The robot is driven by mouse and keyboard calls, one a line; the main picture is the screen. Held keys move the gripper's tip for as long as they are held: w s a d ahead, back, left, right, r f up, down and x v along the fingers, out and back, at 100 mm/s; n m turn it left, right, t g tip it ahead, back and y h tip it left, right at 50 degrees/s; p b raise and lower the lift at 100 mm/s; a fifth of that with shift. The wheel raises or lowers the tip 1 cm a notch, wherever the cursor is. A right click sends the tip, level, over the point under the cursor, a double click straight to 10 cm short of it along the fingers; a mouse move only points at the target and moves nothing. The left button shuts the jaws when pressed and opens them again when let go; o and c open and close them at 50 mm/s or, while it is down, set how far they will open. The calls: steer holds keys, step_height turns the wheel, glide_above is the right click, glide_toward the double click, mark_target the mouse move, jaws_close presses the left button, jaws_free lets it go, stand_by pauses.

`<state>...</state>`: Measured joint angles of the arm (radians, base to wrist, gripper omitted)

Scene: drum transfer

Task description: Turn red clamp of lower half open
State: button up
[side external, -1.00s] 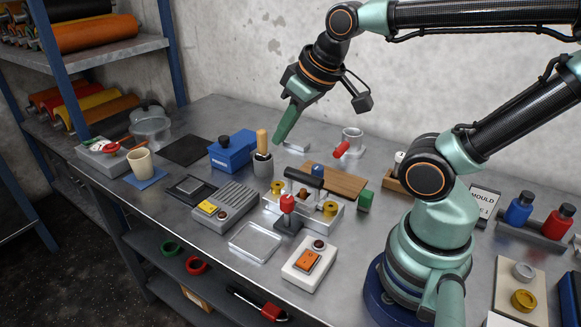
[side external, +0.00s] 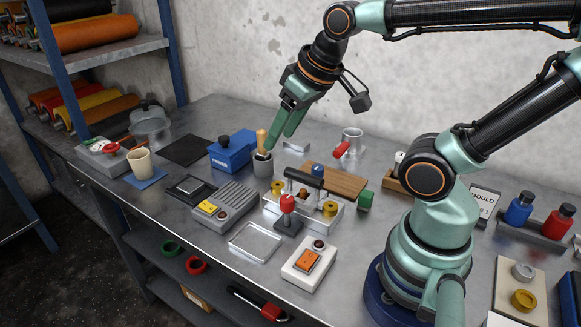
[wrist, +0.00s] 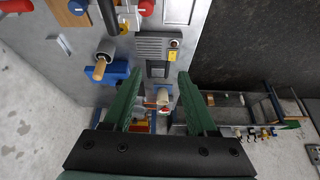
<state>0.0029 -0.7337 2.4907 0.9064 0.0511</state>
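Several red parts are in view, and I cannot tell which is the clamp of the lower half. A red lever (side external: 341,150) sits beside an upright grey cylinder at the back. A red knob (side external: 287,203) tops a dark stand in front of a grey fixture (side external: 335,222) with brass rings. A red handle (side external: 109,148) lies on a grey box at the left end, by a clear dome. My gripper (side external: 279,140) hangs above the bench near the wooden-handled tool in its grey cup, touching nothing visible. Its green fingers are apart and empty in the wrist view (wrist: 158,88).
A blue box (side external: 232,150), a beige cup (side external: 140,162) and a grey ribbed unit (side external: 225,205) stand left of centre. The dark mat (side external: 185,150) is bare.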

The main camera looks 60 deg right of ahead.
steer(key=shift+o, duration=0.2)
steer(key=m, duration=0.2)
steer(key=f+m+g, duration=0.1)
steer(key=m, duration=0.1)
steer(key=d+m, duration=0.1)
steer(key=m, duration=0.1)
steer(key=shift+w+f+g, duration=0.2)
steer(key=shift+w+g, duration=0.05)
steer(key=shift+g, duration=0.05)
steer(key=m+g, duration=0.4)
steer(key=m, duration=1)
glide_toward(287, 198)
step_height(287, 198, down, 9)
steer(key=shift+s+r, duration=0.1)
steer(key=shift+r, duration=0.1)
jaws_close()
